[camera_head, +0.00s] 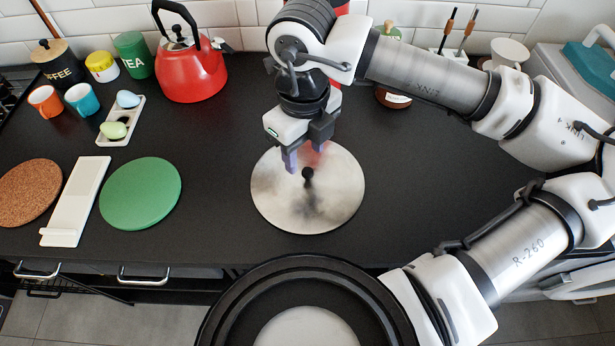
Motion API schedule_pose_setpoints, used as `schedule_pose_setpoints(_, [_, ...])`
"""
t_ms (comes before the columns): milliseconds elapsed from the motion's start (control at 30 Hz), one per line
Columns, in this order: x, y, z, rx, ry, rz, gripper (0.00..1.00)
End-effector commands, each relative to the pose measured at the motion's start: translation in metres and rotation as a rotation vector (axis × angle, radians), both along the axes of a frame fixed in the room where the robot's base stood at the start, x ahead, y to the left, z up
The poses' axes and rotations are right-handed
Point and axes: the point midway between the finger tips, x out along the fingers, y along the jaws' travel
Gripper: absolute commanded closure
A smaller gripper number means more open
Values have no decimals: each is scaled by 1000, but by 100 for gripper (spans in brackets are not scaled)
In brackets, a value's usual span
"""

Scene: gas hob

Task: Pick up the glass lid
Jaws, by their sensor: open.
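A round lid (325,208) with a silvery, cloudy surface lies flat on the black counter, near its front edge. It has a small black knob (308,174) at its middle. My gripper (306,160) hangs from above over the back half of the lid, pointing down. Its fingers are apart and nothing shows between them. The fingertips are close to the knob, a little behind it in the picture. I cannot tell the exact height of the tips above the lid.
To the left are a green round mat (141,193), a white holder (75,203) and a cork mat (29,193). A red kettle (190,72), cups and canisters stand at the back left. A jar (393,97) stands behind my arm. The counter right of the lid is clear.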

Motion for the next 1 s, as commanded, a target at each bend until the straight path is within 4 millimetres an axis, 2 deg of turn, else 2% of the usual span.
schedule_pose_setpoints(333, [0,-5,-45,3,3,0,53])
schedule_pose_setpoints(633, [1,-5,-49,2,1,1,55])
schedule_pose_setpoints(900, [1,-5,-49,2,1,1,90])
schedule_pose_setpoints(1000, [1,-5,-49,2,1,1,100])
